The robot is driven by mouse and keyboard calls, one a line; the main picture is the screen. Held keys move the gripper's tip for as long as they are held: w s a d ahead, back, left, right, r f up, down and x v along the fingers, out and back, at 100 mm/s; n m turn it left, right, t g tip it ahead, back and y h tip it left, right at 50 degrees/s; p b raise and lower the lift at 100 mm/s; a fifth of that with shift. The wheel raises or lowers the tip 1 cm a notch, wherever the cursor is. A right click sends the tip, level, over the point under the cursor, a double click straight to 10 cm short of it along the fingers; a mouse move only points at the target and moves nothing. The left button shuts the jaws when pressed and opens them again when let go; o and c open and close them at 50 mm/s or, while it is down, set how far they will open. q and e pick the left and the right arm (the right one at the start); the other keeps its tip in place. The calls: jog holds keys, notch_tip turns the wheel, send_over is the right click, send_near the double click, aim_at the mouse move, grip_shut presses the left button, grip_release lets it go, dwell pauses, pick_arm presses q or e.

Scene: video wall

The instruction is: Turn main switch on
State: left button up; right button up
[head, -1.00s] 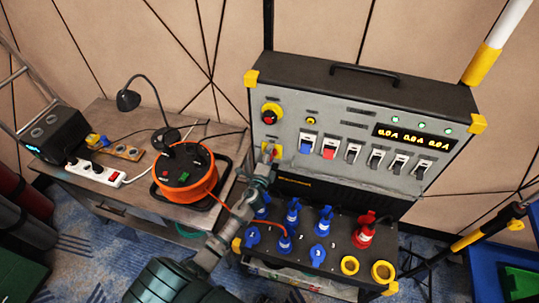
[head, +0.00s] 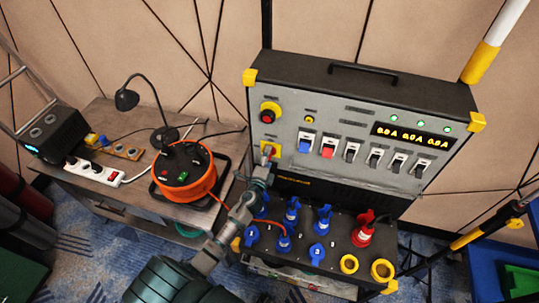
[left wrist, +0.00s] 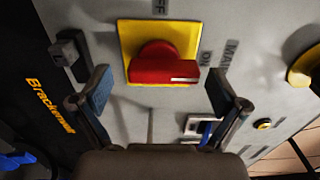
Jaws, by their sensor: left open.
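The main switch is a red rotary knob (left wrist: 160,65) on a yellow plate (left wrist: 128,38), on the grey front of the power box; in the head view the yellow plate (head: 276,151) is partly covered by my left gripper. In the left wrist view the knob's white mark points right, beside the ON label; OFF is at the top. My left gripper (left wrist: 158,90) is open and empty, its two fingers apart, with the knob ahead between them. In the head view it (head: 264,166) is just below the switch. I see no contact with the knob. My right gripper is not in view.
A red emergency button (head: 268,115) sits above the switch. A row of breakers (head: 351,152) is to its right, under a lit display (head: 412,135). Blue plugs (head: 292,212) and a red plug (head: 363,230) stand below. An orange cable reel (head: 185,176) is on the left table.

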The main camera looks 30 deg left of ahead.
pick_arm(q)
jog(key=v, duration=1)
jog(key=shift+s, duration=0.25)
jog(key=shift+d, duration=0.1)
jog(key=s+d+f+n+g+h, duration=0.1)
jog(key=s+d+f+n+g, duration=0.35)
jog(key=s, duration=0.35)
jog(key=s+d+f+n+g+h, duration=0.25)
jog(key=s+n+g, duration=0.2)
jog(key=s, duration=0.45)
jog(key=s+d+f+n+g+h, duration=0.1)
jog(key=s+d+f+n+g, duration=0.35)
jog(key=s, duration=0.35)
jog(key=s+f+g, duration=0.2)
jog(key=s+f, duration=0.1)
jog(key=f, duration=2.5)
jog(key=s+a+f+g, duration=0.1)
jog(key=s+a+f, duration=0.2)
jog(key=s+f, duration=1)
jog(key=s, duration=0.3)
jog(key=shift+s+f, duration=0.3)
jog(key=shift+s, duration=0.1)
